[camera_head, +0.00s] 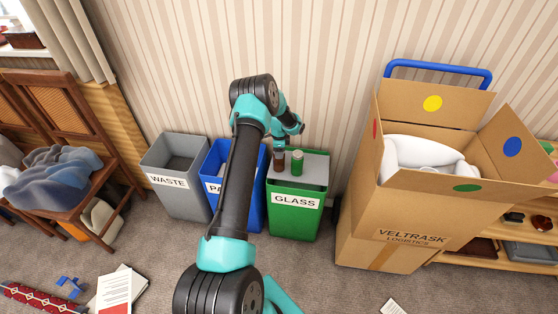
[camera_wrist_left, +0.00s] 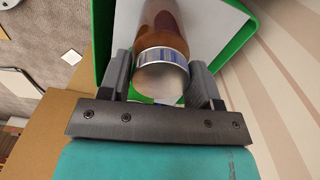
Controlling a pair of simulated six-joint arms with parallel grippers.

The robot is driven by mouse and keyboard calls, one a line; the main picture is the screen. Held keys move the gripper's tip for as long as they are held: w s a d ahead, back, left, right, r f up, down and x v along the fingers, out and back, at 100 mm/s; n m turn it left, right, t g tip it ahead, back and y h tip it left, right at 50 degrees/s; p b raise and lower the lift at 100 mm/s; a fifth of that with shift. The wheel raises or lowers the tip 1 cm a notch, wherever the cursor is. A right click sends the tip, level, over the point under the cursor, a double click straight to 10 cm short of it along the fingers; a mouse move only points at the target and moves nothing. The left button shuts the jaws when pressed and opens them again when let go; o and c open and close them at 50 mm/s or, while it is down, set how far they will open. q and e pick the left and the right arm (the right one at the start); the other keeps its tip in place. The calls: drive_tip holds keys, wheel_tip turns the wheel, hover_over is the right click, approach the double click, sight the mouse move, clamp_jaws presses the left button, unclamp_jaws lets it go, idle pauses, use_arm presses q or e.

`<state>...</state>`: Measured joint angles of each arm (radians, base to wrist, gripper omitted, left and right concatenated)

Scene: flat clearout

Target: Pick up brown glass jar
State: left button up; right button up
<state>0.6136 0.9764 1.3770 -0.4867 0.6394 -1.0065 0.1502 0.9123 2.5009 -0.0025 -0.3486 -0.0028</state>
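The brown glass jar (camera_head: 279,163) is at the green GLASS bin (camera_head: 293,218), left of a green can or jar (camera_head: 297,161). In the left wrist view, the brown jar (camera_wrist_left: 163,22) shows with a pale, silvery end and a blue-and-white band. My left gripper (camera_head: 281,148) is over the bin, above the jar. In the wrist view the fingers of my left gripper (camera_wrist_left: 162,80) lie on either side of the jar. I cannot tell whether both fingers touch it. My right gripper is not in view.
A blue bin (camera_head: 221,155) and a grey WASTE bin (camera_head: 172,190) stand left of the GLASS bin. A large open cardboard box (camera_head: 395,228) stands to the right. A wooden chair (camera_head: 75,212) with cloth is at the left. The wall is close behind the bins.

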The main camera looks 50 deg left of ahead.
use_arm(q)
drive_tip(key=c, duration=0.9)
drive_tip(key=shift+r, duration=0.1)
drive_tip(key=shift+r, duration=0.25)
wheel_tip(320, 180, up, 3)
drive_tip(key=shift+r, duration=0.1)
drive_tip(key=s+d, duration=0.3)
drive_tip(key=d, duration=0.1)
drive_tip(key=s+d, duration=0.4)
drive_tip(key=s+d+r, duration=0.1)
drive_tip(key=s+d, duration=0.2)
drive_tip(key=d, duration=0.1)
drive_tip(key=shift+s, duration=0.3)
